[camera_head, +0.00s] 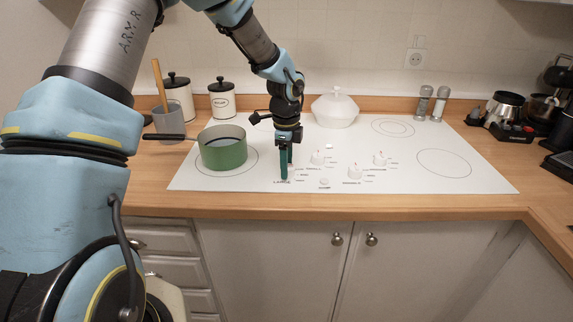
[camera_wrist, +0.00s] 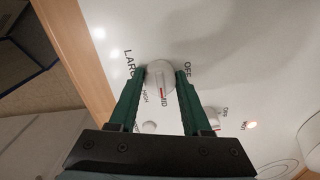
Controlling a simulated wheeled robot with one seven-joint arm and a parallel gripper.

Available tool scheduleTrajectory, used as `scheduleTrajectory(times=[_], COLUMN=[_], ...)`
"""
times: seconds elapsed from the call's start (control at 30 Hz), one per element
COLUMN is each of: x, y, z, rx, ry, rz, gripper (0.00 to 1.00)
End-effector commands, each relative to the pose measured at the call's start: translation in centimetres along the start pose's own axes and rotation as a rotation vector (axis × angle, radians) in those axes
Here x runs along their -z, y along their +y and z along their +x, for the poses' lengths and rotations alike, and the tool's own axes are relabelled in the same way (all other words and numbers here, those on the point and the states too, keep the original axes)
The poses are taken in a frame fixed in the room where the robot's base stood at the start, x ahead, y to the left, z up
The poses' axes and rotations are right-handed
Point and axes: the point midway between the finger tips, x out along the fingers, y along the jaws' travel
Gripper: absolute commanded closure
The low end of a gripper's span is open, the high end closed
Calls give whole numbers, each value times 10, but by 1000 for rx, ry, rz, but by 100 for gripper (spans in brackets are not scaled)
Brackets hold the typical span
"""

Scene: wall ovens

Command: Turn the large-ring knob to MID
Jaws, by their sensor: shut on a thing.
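The large-ring knob (camera_wrist: 160,73) is white, with a raised ridge and a red mark. It sits beside the printed word LARGE. The red mark points at the MID label, between HIGH and OFF. My gripper (camera_wrist: 161,76) has its green fingers on either side of the knob, shut on it. In the head view, my gripper (camera_head: 285,168) points down at the front of the white cooktop (camera_head: 400,172), and its fingers mostly hide this knob.
A green pot (camera_head: 223,154) stands on the left burner, its handle pointing left. Other white knobs (camera_head: 318,157) lie to the right. A white lidded dish (camera_head: 335,108) stands behind. A small light (camera_wrist: 252,125) glows in the wrist view.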

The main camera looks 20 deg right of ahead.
Motion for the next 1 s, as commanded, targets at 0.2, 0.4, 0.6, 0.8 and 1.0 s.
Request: scheduleTrajectory(times=[0.2,0.4,0.6,0.8,1.0], x=[1,0,0,0,0], y=[-1,0,0,-1,-1], z=[0,0,0,-16,-55], rx=[2,1,1,5,7], ry=[1,1,0,1,0], rz=[0,-1,-1,-3,-3], gripper=[40,22,22,22,22])
